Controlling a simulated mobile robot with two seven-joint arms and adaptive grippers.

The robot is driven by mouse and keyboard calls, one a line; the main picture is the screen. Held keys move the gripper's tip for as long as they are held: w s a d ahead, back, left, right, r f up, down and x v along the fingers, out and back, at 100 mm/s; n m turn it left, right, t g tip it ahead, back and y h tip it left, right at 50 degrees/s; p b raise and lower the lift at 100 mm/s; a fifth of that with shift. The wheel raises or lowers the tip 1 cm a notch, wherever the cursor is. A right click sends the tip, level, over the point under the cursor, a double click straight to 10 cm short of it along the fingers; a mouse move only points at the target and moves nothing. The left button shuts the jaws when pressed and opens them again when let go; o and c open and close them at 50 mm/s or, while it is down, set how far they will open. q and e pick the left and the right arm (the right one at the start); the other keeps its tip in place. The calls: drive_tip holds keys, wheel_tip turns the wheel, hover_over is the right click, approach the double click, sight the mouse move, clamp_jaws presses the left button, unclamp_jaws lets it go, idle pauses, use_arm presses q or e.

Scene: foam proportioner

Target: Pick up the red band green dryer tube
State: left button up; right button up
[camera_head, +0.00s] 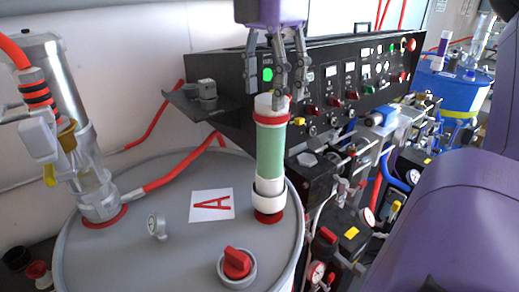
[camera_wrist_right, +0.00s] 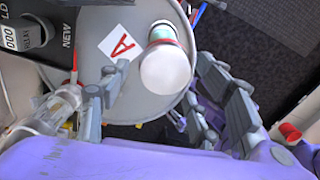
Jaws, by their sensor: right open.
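The dryer tube (camera_head: 271,150) is green with a red band near its white top cap. It stands upright in a white collar on the grey drum lid marked A. My right gripper (camera_head: 279,92) points down from above, with its fingertips around the height of the tube's top. In the right wrist view the tube's white cap (camera_wrist_right: 166,70) lies between the spread fingers of my right gripper (camera_wrist_right: 165,92). The gripper is open and holds nothing. I cannot tell whether a finger touches the cap. My left gripper is not in view.
A black control panel (camera_head: 345,80) stands close behind the tube. Valves and hoses crowd the right. A blue drum (camera_head: 450,92) is farther back.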

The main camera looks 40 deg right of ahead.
sight(269, 136)
drive_tip(key=f, duration=0.4)
drive_tip(key=shift+s, duration=0.2)
wheel_tip(269, 136, down, 7)
drive_tip(key=shift+w+r, duration=0.1)
drive_tip(key=shift+r, duration=0.1)
drive_tip(key=shift+c, duration=0.5)
drive_tip(key=c, duration=1.4)
